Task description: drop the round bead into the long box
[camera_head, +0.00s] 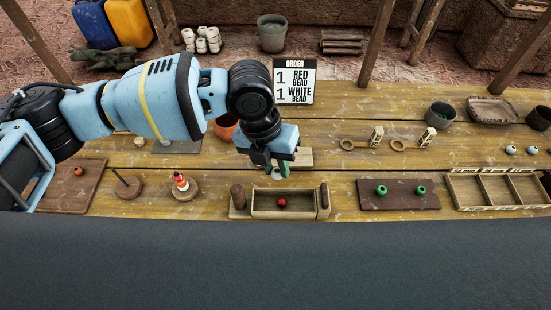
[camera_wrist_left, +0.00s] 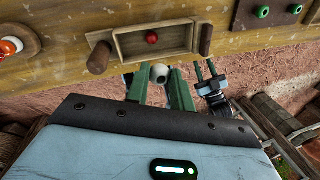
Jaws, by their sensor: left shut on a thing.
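My left gripper (camera_head: 277,173) is shut on a round white bead (camera_wrist_left: 159,73), which sits between its green fingertips. The long box (camera_head: 258,211) is a shallow wooden box with an upright dark peg at each end. A red bead (camera_head: 282,202) lies inside it; the box also shows in the wrist view (camera_wrist_left: 122,46). The gripper and bead are over the box's far side in the head view; their exact height above it is hard to tell. What seems to be my right gripper (camera_wrist_left: 207,72) shows small and dark in the wrist view.
An order sign (camera_head: 295,82) reads 1 red bead, 1 white bead. A dark board with green beads (camera_head: 400,204) and a divided tray (camera_head: 498,206) are to the right.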

